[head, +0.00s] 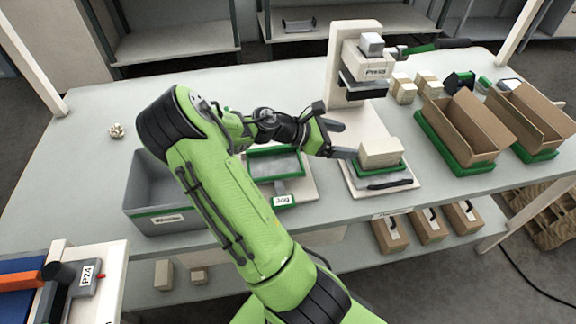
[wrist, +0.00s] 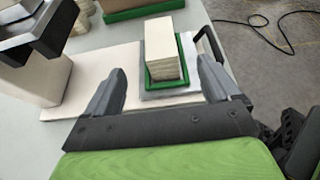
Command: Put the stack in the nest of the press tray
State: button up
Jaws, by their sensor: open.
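The stack (head: 381,150), a pale block of layered sheets, sits upright at the green-rimmed nest of the press tray (head: 364,172), on the white base in front of the press (head: 345,75). In the wrist view the stack (wrist: 165,50) has the green rim (wrist: 172,86) showing along its near side and edges; its exact seating at the bottom is hard to tell. My gripper (head: 346,140) is open and empty, just left of the stack in the head view. In the wrist view its fingers (wrist: 160,88) are spread wide, with the stack ahead between them, apart from it.
A dark handle (head: 390,184) lies at the tray's front. A grey bin (head: 165,215) and a green-framed jig (head: 276,165) stand left. Two cardboard boxes on green trays (head: 465,125) and small pale stacks (head: 403,90) are right and behind. The table's back left is mostly clear.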

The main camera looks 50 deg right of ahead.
jog(key=w+a+r+m+t+y, duration=0.1)
jog(key=w+a+m+t+y, duration=0.25)
jog(key=a, duration=0.55)
jog(key=w+a+m+t+y, duration=0.3)
jog(key=w+a+t, duration=0.15)
jog(key=a, duration=0.35)
jog(key=s+a+r+m+t+y, duration=0.1)
jog(key=s+a+r+t, duration=0.1)
jog(key=a, duration=0.4)
jog(key=s+a+r+m+t+y+p, duration=0.1)
jog(key=s+a+r+t, duration=0.1)
jog(key=a+r, duration=0.3)
jog(key=s+a+r+m+t+y+p, duration=0.1)
jog(key=s+a+r+t, duration=0.1)
jog(key=a, duration=0.6)
jog(key=shift+s+a+r+y, duration=0.4)
jog(key=shift+s+r, duration=0.25)
jog(key=shift+r, duration=0.4)
